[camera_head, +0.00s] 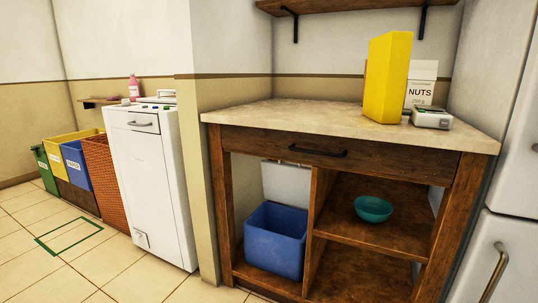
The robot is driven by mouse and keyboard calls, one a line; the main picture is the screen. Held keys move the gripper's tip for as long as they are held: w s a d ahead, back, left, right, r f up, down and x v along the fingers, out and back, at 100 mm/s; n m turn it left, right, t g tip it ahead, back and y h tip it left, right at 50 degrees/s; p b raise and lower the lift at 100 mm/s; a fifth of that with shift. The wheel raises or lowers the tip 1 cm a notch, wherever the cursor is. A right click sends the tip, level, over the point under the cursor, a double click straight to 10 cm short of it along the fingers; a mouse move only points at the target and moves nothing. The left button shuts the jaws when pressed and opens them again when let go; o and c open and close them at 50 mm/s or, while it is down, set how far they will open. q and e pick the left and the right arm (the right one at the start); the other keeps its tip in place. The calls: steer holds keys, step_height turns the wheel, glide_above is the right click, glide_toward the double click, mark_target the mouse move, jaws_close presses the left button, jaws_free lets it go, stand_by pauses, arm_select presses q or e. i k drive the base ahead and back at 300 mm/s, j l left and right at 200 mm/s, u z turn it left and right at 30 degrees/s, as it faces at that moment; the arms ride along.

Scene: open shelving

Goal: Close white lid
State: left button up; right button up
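The white lid (287,184) stands raised, nearly upright, at the back of a blue bin (274,248). The bin stands in the lower left compartment of a wooden cabinet, and its top is open. The lid's upper edge is close under the cabinet's drawer front, with a small dark part at its top. Its lower edge is hidden behind the bin's rim. Neither of my grippers shows in the head view.
The cabinet (228,207) has a side post and a divider (318,215) flanking the bin. A teal bowl (373,209) sits on the right shelf. A yellow box (388,80) stands on the countertop. Floor (150,280) in front at left is clear.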

mark_target(287, 183)
steer(key=i+j, duration=1.05)
steer(key=i, duration=0.15)
